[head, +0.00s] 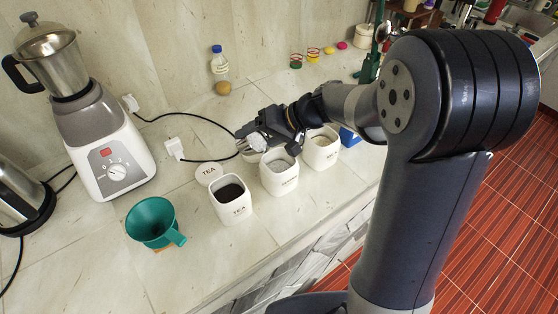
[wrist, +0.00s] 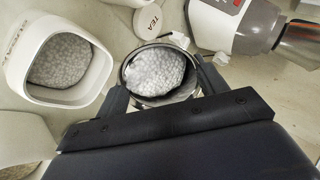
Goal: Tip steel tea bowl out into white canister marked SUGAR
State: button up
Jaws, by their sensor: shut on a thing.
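My gripper (wrist: 162,98) is shut on the steel tea bowl (wrist: 130,77), one finger on each side. The bowl holds a heap of white grains and looks roughly upright. In the head view the gripper (head: 254,142) is above and behind the row of canisters, and the bowl is hard to make out.
A canister marked TEA (head: 232,211) with dark contents stands front left, a pale-filled one (head: 321,158) back right. A TEA lid (head: 208,170) lies behind. A green funnel (head: 152,222) and a blender (head: 105,150) stand left. A cable (head: 205,118) crosses the counter.

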jog(key=shift+s+d+r+t+y+b, duration=0.1)
jog(key=shift+d+r+t+y+b, duration=0.1)
jog(key=shift+y+b, duration=0.5)
jog(key=shift+d+r+t+y+b, duration=0.15)
jog(key=shift+d+y+b, duration=0.1)
jog(key=shift+y+b, duration=0.45)
jog(key=shift+s+d+r+t+y+b, duration=0.1)
jog(key=shift+d+t+y+b, duration=0.1)
jog(key=shift+y+b, duration=0.5)
dwell(1.5)
jog(key=shift+s+d+f+y+b, duration=0.15)
jog(key=shift+d+f+y+b, duration=0.65)
jog(key=shift+b, duration=0.5)
dwell(0.4)
jog(key=shift+s+d+r+t+y+b, duration=0.1)
jog(key=shift+d+r+t+y+b, duration=0.2)
jog(key=shift+r+y+b, duration=0.8)
jog(key=shift+d+r+t+y+b, duration=0.15)
jog(key=shift+d+r+y+b, duration=0.15)
jog(key=shift+b, duration=1.45)
